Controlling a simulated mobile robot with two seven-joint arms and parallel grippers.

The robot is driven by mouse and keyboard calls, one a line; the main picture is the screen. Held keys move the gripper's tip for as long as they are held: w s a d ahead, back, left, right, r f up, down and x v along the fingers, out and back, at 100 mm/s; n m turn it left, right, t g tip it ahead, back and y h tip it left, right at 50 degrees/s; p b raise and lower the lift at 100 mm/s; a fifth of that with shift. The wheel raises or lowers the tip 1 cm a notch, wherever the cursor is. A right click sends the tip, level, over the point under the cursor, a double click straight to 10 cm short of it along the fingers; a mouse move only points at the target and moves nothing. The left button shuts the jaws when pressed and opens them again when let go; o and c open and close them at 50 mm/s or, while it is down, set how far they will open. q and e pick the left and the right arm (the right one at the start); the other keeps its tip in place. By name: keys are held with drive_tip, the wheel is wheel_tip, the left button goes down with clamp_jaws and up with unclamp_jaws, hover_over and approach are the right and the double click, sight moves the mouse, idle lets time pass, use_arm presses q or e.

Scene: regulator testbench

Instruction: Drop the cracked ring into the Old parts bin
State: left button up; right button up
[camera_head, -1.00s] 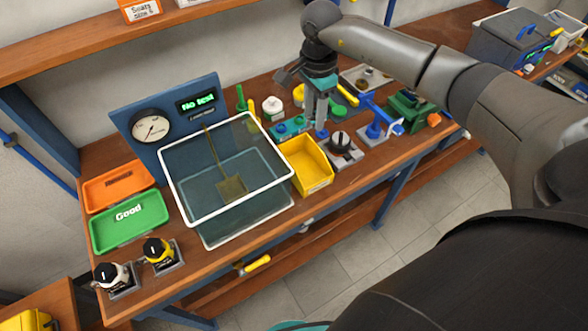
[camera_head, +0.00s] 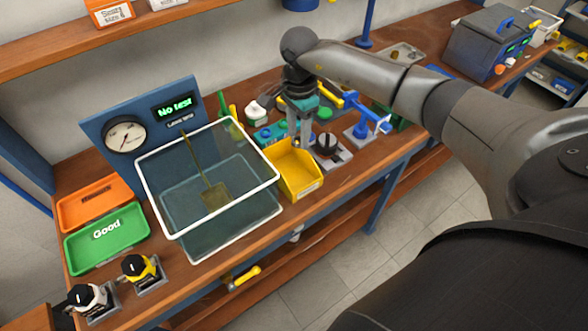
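A yellow open bin (camera_head: 313,184) with a small unreadable front label stands at the bench's front edge, right of the clear tank; I take it as the Old parts bin. My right gripper (camera_head: 301,140) points down at the bin's back right edge, its fingertips about at rim height in the picture. Its two fingers look close together; whether they are shut on something is too small to tell. I cannot make out the cracked ring in this view. My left gripper is not in view.
A clear white-rimmed tank (camera_head: 226,217) stands left of the bin. A black-knobbed fixture (camera_head: 326,144) and a blue clamp (camera_head: 361,130) stand to its right. Green (camera_head: 106,238) and orange (camera_head: 93,203) trays lie at the left. A gauge panel (camera_head: 126,137) stands behind.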

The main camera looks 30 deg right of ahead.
drive_tip(key=o, duration=0.4)
drive_tip(key=shift+o, duration=0.2)
wheel_tip(320, 180, up, 15)
drive_tip(key=b, duration=0.1)
drive_tip(key=shift+r, duration=0.15)
idle(0.5)
